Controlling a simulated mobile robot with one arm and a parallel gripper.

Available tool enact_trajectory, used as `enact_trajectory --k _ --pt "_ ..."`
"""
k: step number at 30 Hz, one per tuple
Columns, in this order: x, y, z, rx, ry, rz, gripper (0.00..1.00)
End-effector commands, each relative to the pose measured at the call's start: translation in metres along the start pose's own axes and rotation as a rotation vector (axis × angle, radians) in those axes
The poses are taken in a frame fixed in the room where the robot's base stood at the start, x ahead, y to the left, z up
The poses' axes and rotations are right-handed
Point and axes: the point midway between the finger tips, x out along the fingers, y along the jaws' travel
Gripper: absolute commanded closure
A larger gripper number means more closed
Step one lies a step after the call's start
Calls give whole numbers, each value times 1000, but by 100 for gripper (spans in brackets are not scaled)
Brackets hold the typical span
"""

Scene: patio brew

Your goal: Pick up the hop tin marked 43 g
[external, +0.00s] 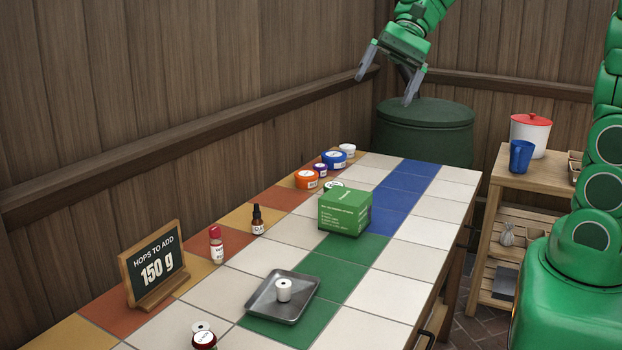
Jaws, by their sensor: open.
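Several small round tins stand along the far left part of the tiled table: an orange tin (306,180), a purple tin (320,170), a blue tin (334,160) and a white tin (347,150). Another pale-topped tin (334,184) is partly hidden behind a green box. A dark red tin (204,341) is at the near edge. The labels are too small to read, so I cannot tell which is marked 43 g. My gripper (383,91) is open and empty, high above the far end of the table, apart from all the tins.
The green box (345,212) stands mid-table near the tins. A grey tray (262,309) holds a white cylinder (284,290). The table's right side is clear.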

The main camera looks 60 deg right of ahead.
Motion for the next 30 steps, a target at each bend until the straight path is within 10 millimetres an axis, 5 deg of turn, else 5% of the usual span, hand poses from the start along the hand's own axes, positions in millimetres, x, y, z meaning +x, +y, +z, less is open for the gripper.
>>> enact_trajectory --k 6,13,21,30 --pt "-19 -38 -67 280 -38 -183 4" --pt "-52 -61 -149 583 -84 -378 4" --pt "-91 -60 -243 898 -147 -577 4" --pt "-116 -46 -302 1085 -188 -701 4"
